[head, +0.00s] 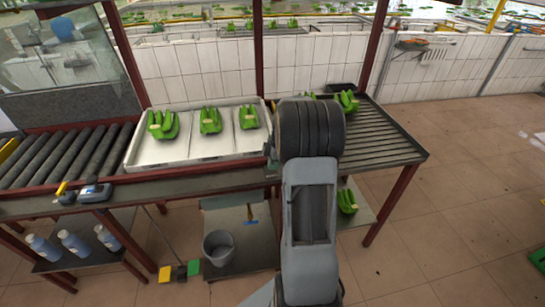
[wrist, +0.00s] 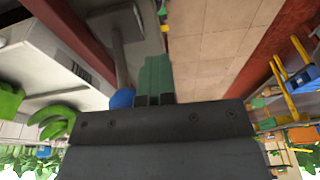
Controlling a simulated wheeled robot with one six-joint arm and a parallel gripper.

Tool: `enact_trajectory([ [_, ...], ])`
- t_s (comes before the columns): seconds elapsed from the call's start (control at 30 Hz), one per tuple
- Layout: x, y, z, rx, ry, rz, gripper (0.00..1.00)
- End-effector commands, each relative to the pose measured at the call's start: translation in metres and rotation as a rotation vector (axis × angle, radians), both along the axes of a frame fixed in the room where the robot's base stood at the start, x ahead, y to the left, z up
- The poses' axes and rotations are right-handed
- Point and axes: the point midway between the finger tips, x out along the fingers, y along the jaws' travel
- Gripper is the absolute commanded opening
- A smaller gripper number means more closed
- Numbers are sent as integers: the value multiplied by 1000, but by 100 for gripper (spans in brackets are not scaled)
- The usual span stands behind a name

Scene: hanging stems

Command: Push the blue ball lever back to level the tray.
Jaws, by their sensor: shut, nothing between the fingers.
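The white tray (head: 184,148) lies on the bench in the head view, with three green banana bunches (head: 210,121) on it. I cannot tell how far it tilts. The tray also shows pale at the left of the wrist view (wrist: 62,72). The blue ball (wrist: 122,99) sits at the end of a grey lever rod (wrist: 118,62) in the wrist view. My gripper (wrist: 158,62) has its green fingers together and empty, just right of the ball. I cannot tell whether they touch it. In the head view my arm hides the ball and most of the gripper.
A roller conveyor (head: 60,155) is left of the tray and a slatted rack (head: 385,140) with bananas is right. A scanner (head: 95,192) lies on the front ledge. Below are a grey bucket (head: 218,247) and several bottles (head: 75,243). The tiled floor at right is mostly clear.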

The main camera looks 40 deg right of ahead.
Motion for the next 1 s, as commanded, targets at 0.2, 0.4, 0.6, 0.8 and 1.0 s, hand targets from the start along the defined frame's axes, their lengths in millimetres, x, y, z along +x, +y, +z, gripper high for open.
enact_trajectory([
  [0.2, 15, -7, 0, -1, -1, 1, 0],
  [0.4, 27, -13, 0, -1, -1, 1, 0],
  [0.6, 40, -19, 0, -1, 0, 0, 0],
  [0.8, 52, -25, 0, -1, 0, 0, 0],
  [1.0, 55, -27, 1, -3, -4, -1, 0],
])
